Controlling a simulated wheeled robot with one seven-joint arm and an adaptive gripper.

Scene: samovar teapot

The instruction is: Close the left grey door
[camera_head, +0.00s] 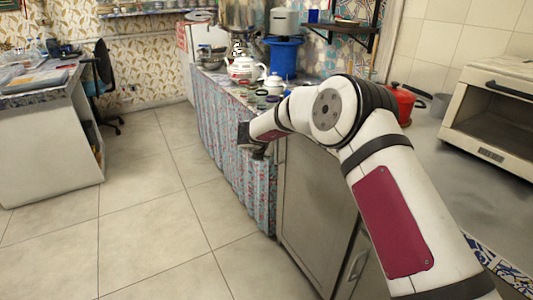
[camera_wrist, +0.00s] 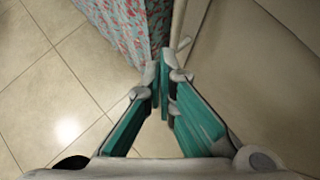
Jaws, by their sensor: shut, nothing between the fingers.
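The left grey door (camera_head: 315,205) is a flat panel under the counter in the head view, just right of the patterned curtain. It looks flush or nearly flush with the cabinet, but my arm covers its top, so I cannot tell whether a gap is left. My gripper (camera_head: 252,145) is in front of the curtain, left of the door's upper part. In the wrist view my gripper (camera_wrist: 164,85) has its green-padded fingers together and empty. A pale edge runs beyond the fingertips there; I cannot tell whether it belongs to the door.
The floral curtain (camera_head: 235,150) hangs beside the door and shows in the wrist view (camera_wrist: 128,28). A teapot (camera_head: 245,68), a red pot (camera_head: 400,102) and an oven (camera_head: 492,110) stand on the counters. The tiled floor (camera_head: 160,220) at left is clear.

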